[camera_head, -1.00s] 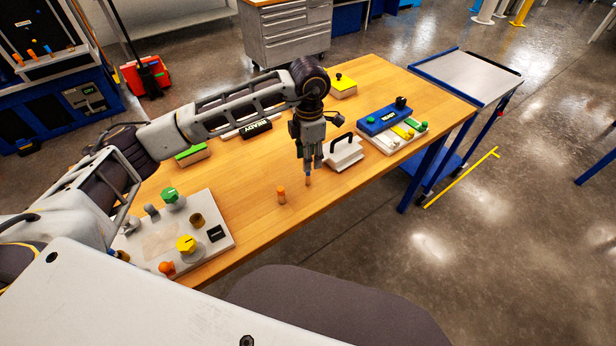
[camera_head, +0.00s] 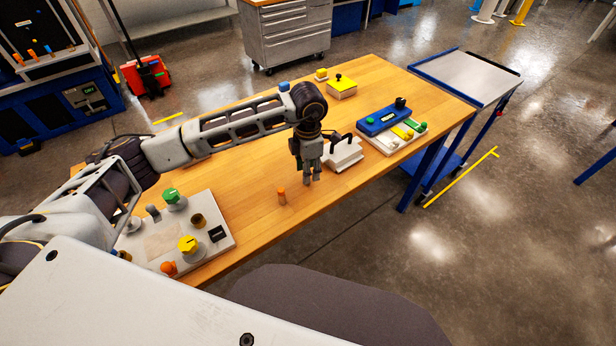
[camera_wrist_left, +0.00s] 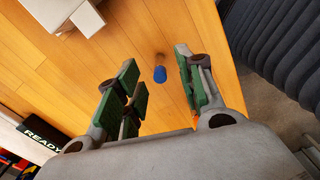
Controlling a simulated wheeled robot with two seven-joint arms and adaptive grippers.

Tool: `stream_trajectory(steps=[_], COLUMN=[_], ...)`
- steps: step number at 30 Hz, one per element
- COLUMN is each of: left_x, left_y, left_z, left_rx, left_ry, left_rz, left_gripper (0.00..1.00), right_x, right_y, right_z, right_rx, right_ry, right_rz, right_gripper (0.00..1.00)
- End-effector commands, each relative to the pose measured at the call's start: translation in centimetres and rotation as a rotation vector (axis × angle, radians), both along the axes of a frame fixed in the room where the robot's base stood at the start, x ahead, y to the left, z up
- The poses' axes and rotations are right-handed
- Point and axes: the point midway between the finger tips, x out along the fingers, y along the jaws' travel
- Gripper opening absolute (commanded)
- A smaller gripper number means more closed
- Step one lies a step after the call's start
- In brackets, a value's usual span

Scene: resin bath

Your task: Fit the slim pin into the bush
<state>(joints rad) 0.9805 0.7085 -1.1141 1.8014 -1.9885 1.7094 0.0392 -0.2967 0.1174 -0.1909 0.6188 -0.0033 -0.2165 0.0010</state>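My left gripper (camera_head: 311,180) hangs fingers-down over the table, right of a short pin with an orange top (camera_head: 281,195) standing there. The left wrist view shows its fingers (camera_wrist_left: 158,85) apart, with no contact visible. A blue-topped piece with a dark brown part (camera_wrist_left: 160,74) shows in the gap between them; it looks like a pin, but I cannot tell its slimness. The gripper hides it in the head view. My right gripper is not in view.
Yellow (camera_head: 188,245), green (camera_head: 171,195) and orange (camera_head: 169,268) knobs stand on the plate. A white block with a dark handle (camera_head: 344,155) is close right of the gripper. A blue-and-white panel (camera_head: 385,122) lies farther right. The table's front is mostly clear.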

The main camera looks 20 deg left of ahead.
Motion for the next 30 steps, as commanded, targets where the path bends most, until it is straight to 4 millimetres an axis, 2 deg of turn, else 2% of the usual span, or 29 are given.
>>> stream_trajectory(steps=[6, 21, 30], left_x=[0.0, 0.0, 0.0], left_y=[0.0, -0.1, -0.1], left_z=[-1.8, -2.0, -1.9], left_rx=[-0.001, -0.001, -0.001], left_ry=[-0.001, -0.001, -0.001], left_rz=[-0.001, -0.001, -0.001], left_gripper=[0.38, 0.38, 0.01], right_x=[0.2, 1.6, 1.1], right_y=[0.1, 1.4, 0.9], right_z=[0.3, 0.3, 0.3], right_rx=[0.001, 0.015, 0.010], right_ry=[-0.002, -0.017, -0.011], right_rz=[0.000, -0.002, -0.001], right_gripper=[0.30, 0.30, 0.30])
